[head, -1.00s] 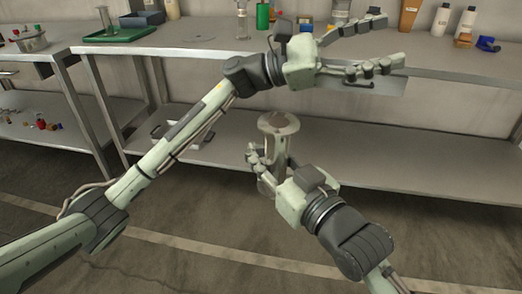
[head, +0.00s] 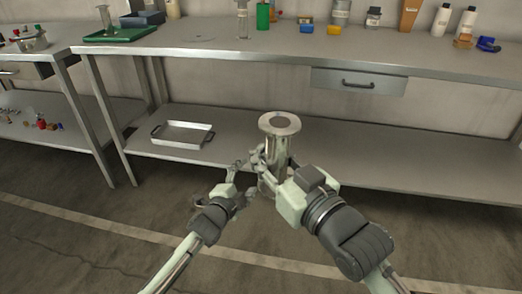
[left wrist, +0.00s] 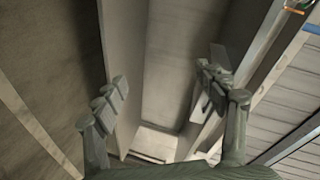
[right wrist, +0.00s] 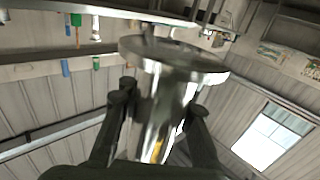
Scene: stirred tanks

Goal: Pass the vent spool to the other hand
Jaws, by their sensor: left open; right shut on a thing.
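The vent spool (head: 277,145) is a shiny metal tube with a wide round flange on top. It stands upright in the air in the middle of the head view. My right gripper (head: 264,166) is shut on its body, below the top flange. The right wrist view shows the spool (right wrist: 162,95) between the two fingers. My left gripper (head: 237,175) is open and empty, low and just left of the spool. The left wrist view shows its spread fingers (left wrist: 170,95) with no spool between them. The spool's lower end is partly hidden by my right gripper.
A steel workbench (head: 230,45) with a lower shelf (head: 380,160) runs behind my arms. A metal tray (head: 182,134) sits on the shelf. Bottles, a green tray (head: 120,36) and a drawer (head: 358,82) are farther back. The floor in front is clear.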

